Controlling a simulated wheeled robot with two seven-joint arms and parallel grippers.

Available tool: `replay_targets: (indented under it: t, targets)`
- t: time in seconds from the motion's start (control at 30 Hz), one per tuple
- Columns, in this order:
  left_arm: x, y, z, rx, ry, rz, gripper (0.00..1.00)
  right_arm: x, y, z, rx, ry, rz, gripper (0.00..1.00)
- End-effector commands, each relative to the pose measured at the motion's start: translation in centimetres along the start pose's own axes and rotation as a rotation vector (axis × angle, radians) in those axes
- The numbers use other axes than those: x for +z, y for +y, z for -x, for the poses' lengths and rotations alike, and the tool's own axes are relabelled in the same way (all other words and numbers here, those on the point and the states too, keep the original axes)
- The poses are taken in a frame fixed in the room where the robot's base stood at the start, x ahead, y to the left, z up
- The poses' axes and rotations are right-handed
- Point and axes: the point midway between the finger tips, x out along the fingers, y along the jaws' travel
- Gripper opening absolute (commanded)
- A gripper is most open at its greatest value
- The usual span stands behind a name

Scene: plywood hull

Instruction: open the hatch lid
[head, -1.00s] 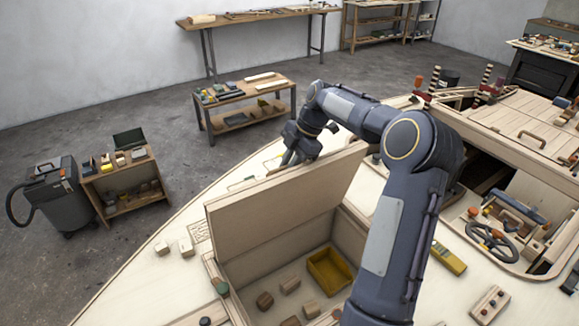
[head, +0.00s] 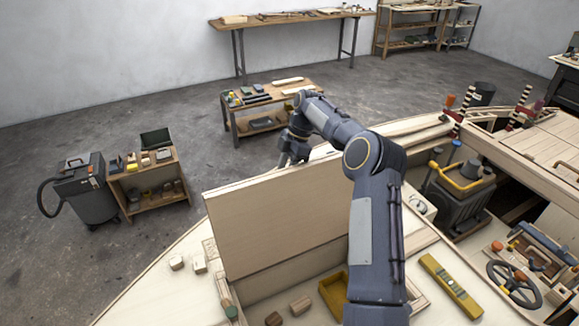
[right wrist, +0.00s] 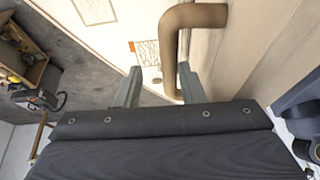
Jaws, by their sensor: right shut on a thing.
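The hatch lid (head: 275,215) is a pale plywood panel standing raised, close to upright, over the hatch opening in the head view. My right gripper (head: 292,158) is at the lid's upper edge, on its far side. In the right wrist view my right gripper (right wrist: 160,72) has its two fingers beside a bent brown handle (right wrist: 197,16) on the pale panel, and it is shut on that handle. The exact finger contact is partly hidden. My right arm crosses in front of the lid's right end. My left gripper is not in view.
The hatch opening holds a yellow bin (head: 333,292) and small wooden blocks (head: 301,304). A yellow level (head: 451,285) lies on the deck to the right. A steering wheel (head: 513,284) is further right. Beyond the deck stand a low bench (head: 272,111) and a grey vacuum (head: 82,190).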

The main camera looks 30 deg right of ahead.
Motion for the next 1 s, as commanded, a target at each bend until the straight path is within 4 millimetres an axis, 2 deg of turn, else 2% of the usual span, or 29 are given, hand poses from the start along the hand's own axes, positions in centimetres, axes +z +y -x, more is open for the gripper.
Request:
replay_targets:
  t: [0.03, 0.33, 0.37, 0.77, 0.87, 1.0]
  targets:
    - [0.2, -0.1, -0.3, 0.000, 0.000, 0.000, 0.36, 0.7, 0.2, -2.5, -0.012, 0.009, -0.007, 0.00]
    - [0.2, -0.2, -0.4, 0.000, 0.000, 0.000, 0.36, 0.8, 0.2, -2.6, -0.013, 0.007, -0.008, 0.00]
    - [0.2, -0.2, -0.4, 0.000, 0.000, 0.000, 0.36, 0.8, 0.2, -2.6, -0.014, 0.007, -0.008, 0.38]
    - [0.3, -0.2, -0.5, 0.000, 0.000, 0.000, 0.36, 1.0, 0.2, -2.1, -0.012, -0.001, -0.007, 0.38]
    - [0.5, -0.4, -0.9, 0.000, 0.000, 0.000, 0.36, 0.9, 0.2, -0.8, -0.005, -0.003, -0.005, 0.38]
    - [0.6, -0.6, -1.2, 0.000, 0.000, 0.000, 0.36, 0.5, 0.2, 2.1, 0.009, -0.005, -0.004, 0.38]
